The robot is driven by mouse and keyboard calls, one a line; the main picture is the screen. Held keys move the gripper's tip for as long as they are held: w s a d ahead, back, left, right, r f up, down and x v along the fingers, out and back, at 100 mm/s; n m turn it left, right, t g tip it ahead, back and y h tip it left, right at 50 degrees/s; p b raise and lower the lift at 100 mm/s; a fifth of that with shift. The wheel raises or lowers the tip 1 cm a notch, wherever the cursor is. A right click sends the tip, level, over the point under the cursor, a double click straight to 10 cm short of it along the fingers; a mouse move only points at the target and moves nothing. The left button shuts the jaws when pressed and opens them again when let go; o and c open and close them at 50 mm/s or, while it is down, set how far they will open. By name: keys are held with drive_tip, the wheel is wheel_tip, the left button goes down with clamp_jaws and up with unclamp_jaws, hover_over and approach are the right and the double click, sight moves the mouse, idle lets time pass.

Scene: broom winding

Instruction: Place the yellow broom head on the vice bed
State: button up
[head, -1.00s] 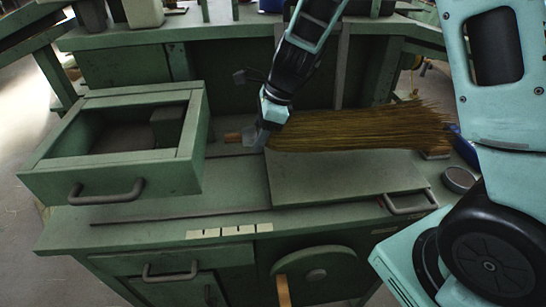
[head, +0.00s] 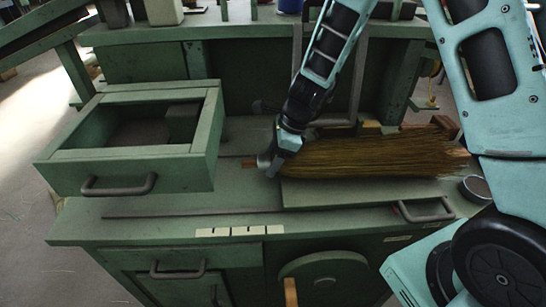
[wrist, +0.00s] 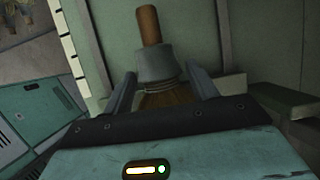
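The yellow broom head (head: 385,157) lies sideways along the vice bed (head: 340,196), bristles pointing right. Its bristles appear to rest on the bed, though the contact line is hard to see. My gripper (head: 270,165) is at the left end, around the neck. In the wrist view, the grey collar (wrist: 158,65) and wooden handle stub (wrist: 149,25) lie between my two fingers (wrist: 160,88). The fingers stand apart, with a gap visible at the left. They look open around the broom. Part of the neck is hidden by my gripper in the head view.
An open green drawer box (head: 135,165) stands at the left of the bench. A metal handle (head: 425,210) sticks out at the bed's front right, near a small round tin (head: 477,188). Wooden blocks (head: 445,126) show behind the broom. The front left bench top is clear.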

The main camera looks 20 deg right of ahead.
drive_tip(key=shift+o, duration=0.5)
drive_tip(key=shift+r, duration=0.1)
drive_tip(key=shift+r, duration=0.25)
drive_tip(key=p+v, duration=0.1)
drive_tip(key=v, duration=1)
drive_tip(key=s+a+r+n+h, duration=0.1)
drive_tip(key=s+a+n, duration=0.2)
drive_tip(key=s+n, duration=0.5)
drive_tip(key=s+a+r+n+g+h, duration=0.1)
drive_tip(key=s+a+n, duration=0.3)
drive_tip(key=s+n, duration=0.5)
drive_tip(key=s+a+r+n+h, duration=0.1)
drive_tip(key=s+a+r+n, duration=0.1)
drive_tip(key=s+n, duration=0.6)
drive_tip(key=a+n, duration=0.1)
drive_tip(key=n, duration=0.3)
drive_tip(key=shift+s+a+n+h, duration=0.15)
drive_tip(key=shift+s+n+h, duration=0.15)
drive_tip(key=shift+h, duration=0.1)
